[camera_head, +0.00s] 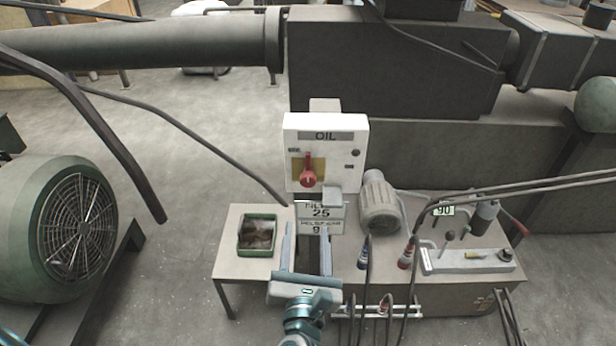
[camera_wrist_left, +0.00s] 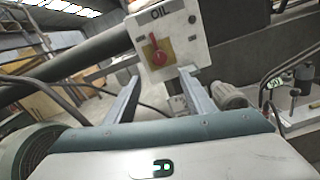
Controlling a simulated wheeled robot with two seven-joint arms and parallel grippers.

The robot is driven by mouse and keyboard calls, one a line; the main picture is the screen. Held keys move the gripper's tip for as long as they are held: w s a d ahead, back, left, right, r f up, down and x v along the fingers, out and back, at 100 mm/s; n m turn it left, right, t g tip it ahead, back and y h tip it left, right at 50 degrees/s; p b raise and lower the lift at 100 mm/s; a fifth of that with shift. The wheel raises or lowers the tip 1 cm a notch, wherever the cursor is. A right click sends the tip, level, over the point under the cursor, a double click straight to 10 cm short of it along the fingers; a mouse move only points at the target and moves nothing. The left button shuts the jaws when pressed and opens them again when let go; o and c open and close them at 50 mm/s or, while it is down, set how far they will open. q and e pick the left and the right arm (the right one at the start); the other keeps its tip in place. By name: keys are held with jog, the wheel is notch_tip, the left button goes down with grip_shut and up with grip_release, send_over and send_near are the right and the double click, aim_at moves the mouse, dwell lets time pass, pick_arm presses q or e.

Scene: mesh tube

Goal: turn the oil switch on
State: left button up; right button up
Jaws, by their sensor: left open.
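The oil switch is a red knob (camera_head: 309,172) on a yellow plate, on a white box (camera_head: 344,128) labelled OIL. The knob points roughly upright. It also shows in the left wrist view as a red knob (camera_wrist_left: 157,52) on its yellow plate, ahead of the fingers and between them. My left gripper (camera_head: 309,228) is open and empty, below the knob in the head view and apart from it. In the left wrist view the two fingers (camera_wrist_left: 158,78) are spread wide. My right gripper is not in view.
Cables hang at the right. A large green fan motor (camera_head: 50,228) stands at left. Signs (camera_head: 320,212) hang just under the box. Large pipes run behind.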

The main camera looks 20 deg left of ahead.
aim_at(308, 184)
pick_arm(q)
jog(key=shift+w, duration=0.1)
jog(key=p+x, duration=0.4)
jog(key=x, duration=1.1)
jog(key=shift+w+a, duration=0.15)
jog(key=shift+w, duration=0.2)
jog(key=shift+w+a+p, duration=0.25)
jog(key=shift+w+p, duration=0.1)
jog(key=shift+w, duration=0.35)
jog(key=c, duration=1.1)
